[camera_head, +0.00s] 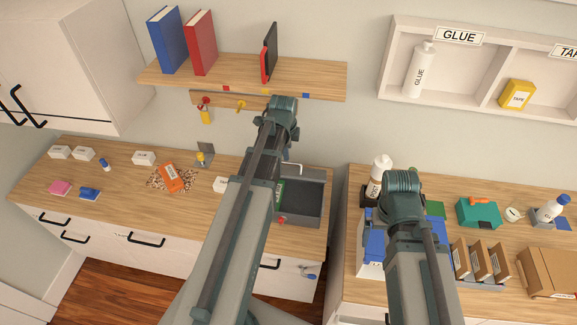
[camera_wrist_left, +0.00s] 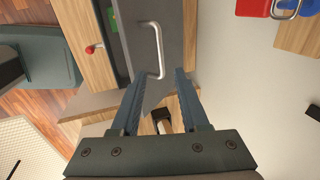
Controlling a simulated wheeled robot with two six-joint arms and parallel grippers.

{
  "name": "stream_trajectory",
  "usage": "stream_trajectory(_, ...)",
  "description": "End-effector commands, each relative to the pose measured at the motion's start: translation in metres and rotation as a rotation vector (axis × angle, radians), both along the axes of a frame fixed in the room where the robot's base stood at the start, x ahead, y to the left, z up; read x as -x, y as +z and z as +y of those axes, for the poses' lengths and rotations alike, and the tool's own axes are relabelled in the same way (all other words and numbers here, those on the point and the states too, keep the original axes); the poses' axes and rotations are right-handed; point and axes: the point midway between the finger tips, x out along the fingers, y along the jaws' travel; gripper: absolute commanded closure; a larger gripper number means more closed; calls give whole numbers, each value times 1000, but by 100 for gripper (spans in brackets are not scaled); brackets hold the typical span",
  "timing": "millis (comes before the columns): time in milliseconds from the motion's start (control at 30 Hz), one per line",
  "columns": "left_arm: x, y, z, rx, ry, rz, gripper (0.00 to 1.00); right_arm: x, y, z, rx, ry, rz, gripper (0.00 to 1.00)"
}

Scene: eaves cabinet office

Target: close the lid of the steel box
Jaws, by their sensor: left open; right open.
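The steel box (camera_head: 318,212) stands on the wooden counter, partly hidden behind my left arm in the head view. It is grey with a dark interior, and a green item (camera_head: 279,194) shows inside. Its lid is raised at the back and carries a silver bar handle. In the left wrist view the grey lid (camera_wrist_left: 172,30) and the handle (camera_wrist_left: 157,40) lie just beyond my left gripper (camera_wrist_left: 159,77). The gripper is open, and the handle's near end appears between its fingertips; contact cannot be told. My right gripper is hidden from view.
A wooden shelf (camera_head: 325,80) with books hangs above the box. A red-tipped knob (camera_head: 282,220) is at the box's front. An orange packet (camera_head: 171,178) lies on the counter to the left. A gap separates this counter from the right one, which is crowded.

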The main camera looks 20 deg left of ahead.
Motion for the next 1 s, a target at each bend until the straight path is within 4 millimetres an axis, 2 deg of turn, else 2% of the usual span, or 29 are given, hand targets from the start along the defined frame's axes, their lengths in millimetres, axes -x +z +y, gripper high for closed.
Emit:
stream_trajectory(33,-3,-15,1,0,0,0,55,0,-15,0,0,-1,0,0)
stream_trajectory(400,-17,-65,4,0,0,0,55,0,-65,0,1,4,-1,0)
stream_trajectory(600,-20,-76,5,0,0,0,55,0,-76,0,1,8,-1,0)
stream_trajectory(867,-20,-75,5,0,0,0,55,0,-75,0,1,9,-1,0)
stream_trajectory(1000,-20,-75,5,0,0,0,77,0,-75,0,1,9,-1,0)
